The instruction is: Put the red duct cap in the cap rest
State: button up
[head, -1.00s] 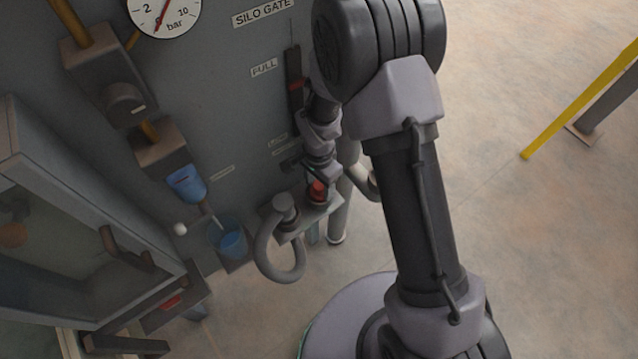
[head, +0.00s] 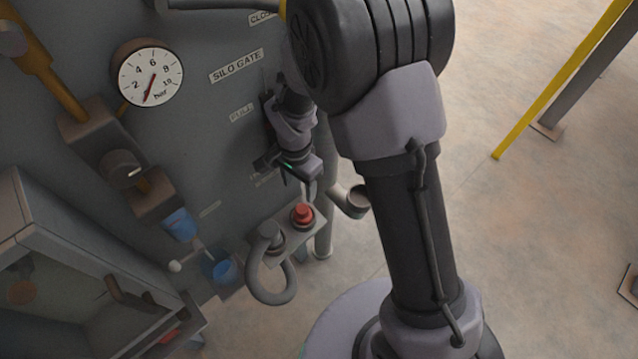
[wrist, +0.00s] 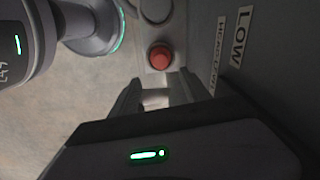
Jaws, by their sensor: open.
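The red duct cap (head: 303,213) sits upright on a small grey shelf (head: 312,229) fixed to the panel, beside a grey curved hose end; whether a recess holds it is hidden. In the wrist view the red cap (wrist: 160,58) shows from above, just beyond my fingers and apart from them. My gripper (head: 298,184) is open and empty, a little above the cap. Its two fingers (wrist: 155,95) are spread with a clear gap. An open grey duct end (head: 357,199) stands right of the shelf with no cap on it.
A grey hose (head: 272,285) loops below the shelf. A blue cup (head: 222,268) and a blue-bowled filter (head: 180,225) are to the left. A pressure gauge (head: 150,76) is on the panel. A yellow rail (head: 560,85) stands at right; the floor between is clear.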

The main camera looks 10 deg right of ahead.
jog(key=s+d+r+n+t+y, duration=0.1)
jog(key=s+d+r, duration=0.2)
jog(key=r, duration=0.6)
jog(key=s+d+r+n+t, duration=0.1)
jog(key=s+d+r+t, duration=0.15)
jog(key=r, duration=0.75)
jog(key=s+d+r+n+t+y, duration=0.1)
jog(key=s+d+r+n+t, duration=0.1)
jog(key=s+r, duration=0.5)
jog(key=s+d+n, duration=0.1)
jog(key=s, duration=0.3)
jog(key=shift+s+r, duration=0.35)
jog(key=shift+r, duration=0.05)
